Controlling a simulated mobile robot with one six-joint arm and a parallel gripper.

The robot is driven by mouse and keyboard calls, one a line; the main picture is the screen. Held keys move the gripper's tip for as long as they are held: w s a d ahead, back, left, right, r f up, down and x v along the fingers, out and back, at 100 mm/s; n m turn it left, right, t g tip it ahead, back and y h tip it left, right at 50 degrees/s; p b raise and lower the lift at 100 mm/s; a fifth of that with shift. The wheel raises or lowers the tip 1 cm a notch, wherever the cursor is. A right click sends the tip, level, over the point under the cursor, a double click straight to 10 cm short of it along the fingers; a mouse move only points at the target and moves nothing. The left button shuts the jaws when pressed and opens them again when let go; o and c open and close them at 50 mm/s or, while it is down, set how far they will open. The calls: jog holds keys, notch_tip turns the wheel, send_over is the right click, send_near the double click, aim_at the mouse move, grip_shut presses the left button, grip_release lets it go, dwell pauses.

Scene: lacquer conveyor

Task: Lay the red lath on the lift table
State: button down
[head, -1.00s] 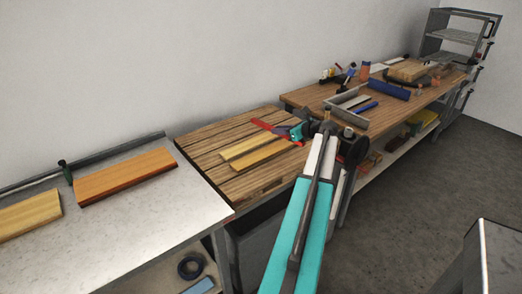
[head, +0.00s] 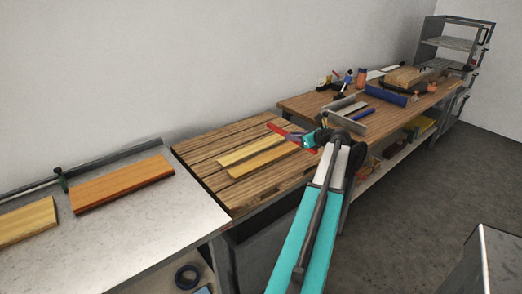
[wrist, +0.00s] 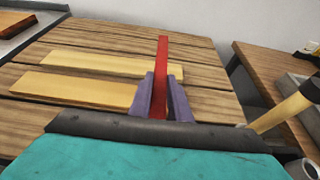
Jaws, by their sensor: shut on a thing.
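The red lath (wrist: 163,60) stands out from between the jaws of my gripper (wrist: 162,98) in the wrist view. In the head view my gripper (head: 318,136) is at the right part of the slatted wooden lift table (head: 210,177), and the red lath (head: 281,131) points left over its surface. The gripper is shut on the lath. I cannot tell whether the lath touches the table. Two pale yellow laths (head: 262,149) (head: 264,162) lie side by side on the table, left of the gripper.
Left of the lift table is a grey worktop (head: 150,222) with an orange-brown board (head: 122,183) and a yellow board (head: 27,221). To the right is a wooden workbench (head: 415,107) with tools, a blue box (head: 386,94) and metal angle pieces. The table's front left is clear.

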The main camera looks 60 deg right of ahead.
jog(key=w+a, duration=0.3)
jog(key=w+a+p, duration=0.1)
jog(key=w+a, duration=0.2)
jog(key=w, duration=0.1)
jog(key=w+a+f+p, duration=0.1)
jog(key=w+a, duration=0.2)
jog(key=shift+w+a+f, duration=0.1)
jog(key=shift+w+a, duration=0.05)
jog(key=shift+a, duration=0.1)
jog(key=shift+f+p, duration=0.2)
jog(key=shift+p, duration=0.1)
jog(key=shift+f+p, duration=0.35)
jog(key=shift+f, duration=1.25)
jog(key=shift+f, duration=0.45)
jog(key=c, duration=1.7)
grip_release()
jog(key=shift+o, duration=0.2)
jog(key=shift+r, duration=0.1)
